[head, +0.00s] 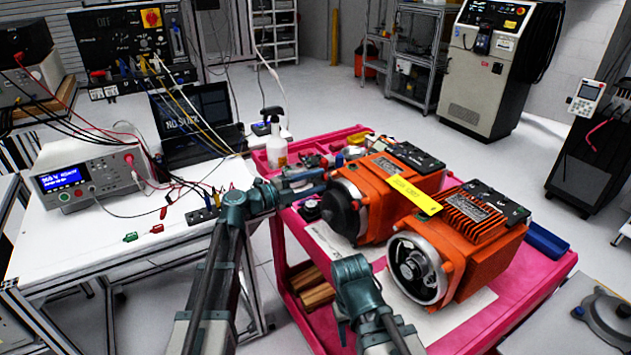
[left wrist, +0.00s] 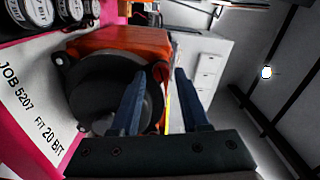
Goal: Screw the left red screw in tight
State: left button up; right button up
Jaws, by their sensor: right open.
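Two orange servo motors lie on the pink cart. The left motor (head: 385,190) has a dark round end cover (head: 341,210); the right motor (head: 475,235) has an open silver end ring (head: 412,268).
A yellow tag (head: 415,195) lies across the motors. A white bottle (head: 276,150) and small parts crowd the cart's back left. A printed sheet (left wrist: 35,100) lies beside the cover. The white bench (head: 110,260) at left holds a meter (head: 90,177) and cables.

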pick_arm(q)
jog(key=shift+o, duration=0.5)
jog(key=shift+w, duration=0.1)
jog(key=v, duration=1.3)
jog(key=shift+s+a, duration=0.25)
jog(key=shift+a, duration=0.05)
